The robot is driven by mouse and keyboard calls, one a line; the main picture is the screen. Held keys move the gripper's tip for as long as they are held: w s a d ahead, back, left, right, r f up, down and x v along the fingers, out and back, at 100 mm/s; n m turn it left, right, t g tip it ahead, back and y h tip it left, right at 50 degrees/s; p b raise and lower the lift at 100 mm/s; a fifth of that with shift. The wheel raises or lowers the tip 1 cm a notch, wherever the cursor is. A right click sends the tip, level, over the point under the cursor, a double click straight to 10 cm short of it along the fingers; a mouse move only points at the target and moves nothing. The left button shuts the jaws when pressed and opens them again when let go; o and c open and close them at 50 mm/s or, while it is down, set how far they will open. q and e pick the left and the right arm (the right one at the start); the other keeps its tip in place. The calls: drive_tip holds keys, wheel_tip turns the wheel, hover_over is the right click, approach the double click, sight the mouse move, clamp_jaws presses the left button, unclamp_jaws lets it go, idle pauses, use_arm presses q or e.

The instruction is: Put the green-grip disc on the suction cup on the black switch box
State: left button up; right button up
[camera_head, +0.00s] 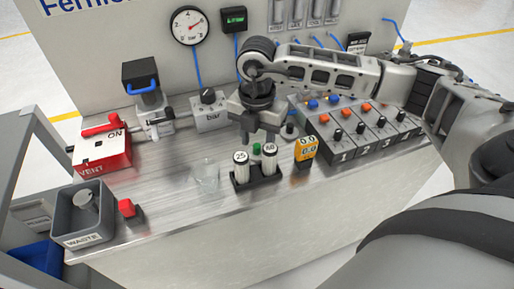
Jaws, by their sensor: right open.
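A small green grip (257,149) shows between two white-capped vials, just beyond the black vial holder (258,182). Any disc under it is hidden. My right gripper (260,133) points down right above and behind the green grip, fingers apart and empty. I cannot tell whether a finger touches it. A small dark round piece (290,130) stands just right of the gripper; I cannot tell whether it is the suction cup. Black numbered switch boxes (362,136) with orange and blue buttons stand in a row on the right. My left gripper is not in view.
A clear beaker (206,175) stands left of the vials, a yellow meter (305,150) right of them. The bench's front edge is close to the holder.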

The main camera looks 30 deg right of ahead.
drive_tip(key=shift+f, duration=0.5)
drive_tip(key=shift+c, duration=0.2)
clamp_jaws()
